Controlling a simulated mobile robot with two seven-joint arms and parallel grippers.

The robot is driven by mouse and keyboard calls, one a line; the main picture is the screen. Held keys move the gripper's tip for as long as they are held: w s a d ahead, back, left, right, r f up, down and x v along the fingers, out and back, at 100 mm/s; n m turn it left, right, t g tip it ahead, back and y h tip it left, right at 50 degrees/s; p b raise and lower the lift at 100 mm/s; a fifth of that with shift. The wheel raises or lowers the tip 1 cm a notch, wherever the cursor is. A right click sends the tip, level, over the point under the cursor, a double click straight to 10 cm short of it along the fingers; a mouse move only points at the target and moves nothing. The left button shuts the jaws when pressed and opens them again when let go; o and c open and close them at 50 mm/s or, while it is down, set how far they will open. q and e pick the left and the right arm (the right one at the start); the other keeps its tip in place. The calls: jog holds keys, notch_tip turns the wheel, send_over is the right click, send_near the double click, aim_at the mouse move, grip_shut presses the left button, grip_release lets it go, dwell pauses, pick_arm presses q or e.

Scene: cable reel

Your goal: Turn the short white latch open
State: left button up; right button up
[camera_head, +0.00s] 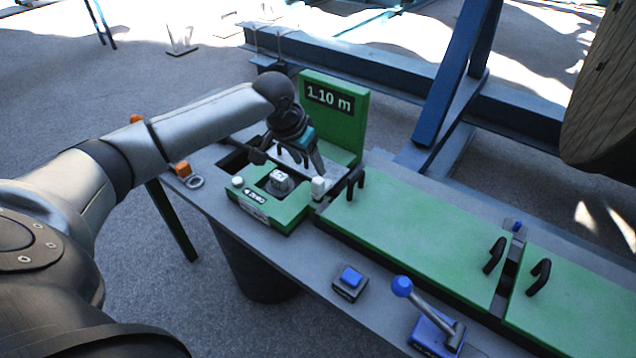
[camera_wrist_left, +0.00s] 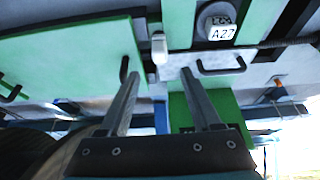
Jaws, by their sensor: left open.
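The short white latch (camera_head: 319,187) stands upright by the left end of the long green cover, beside a black handle. In the left wrist view the latch (camera_wrist_left: 159,50) shows beyond the fingertips, roughly between their lines. My left gripper (camera_head: 299,162) is open and points down above the green measuring unit (camera_head: 291,209), close to the latch. In the left wrist view its two fingers (camera_wrist_left: 160,74) are spread with nothing between them. I cannot tell the exact gap to the latch. My right gripper is not in view.
Black handles (camera_head: 356,183) stand on the green covers (camera_head: 425,232). A "1.10 m" display panel (camera_head: 334,112) rises behind the gripper. A blue button (camera_head: 350,278) and a blue-knobbed lever (camera_head: 403,287) are at the front edge. A white knob marked A27 (camera_wrist_left: 222,32) is near the latch.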

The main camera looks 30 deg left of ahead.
aim_at(318, 180)
pick_arm(q)
jog(key=b+x, duration=0.2)
jog(key=x, duration=0.7)
jog(key=shift+w+f, duration=0.15)
jog(key=shift+f, duration=0.2)
jog(key=shift+c, duration=0.2)
grip_shut()
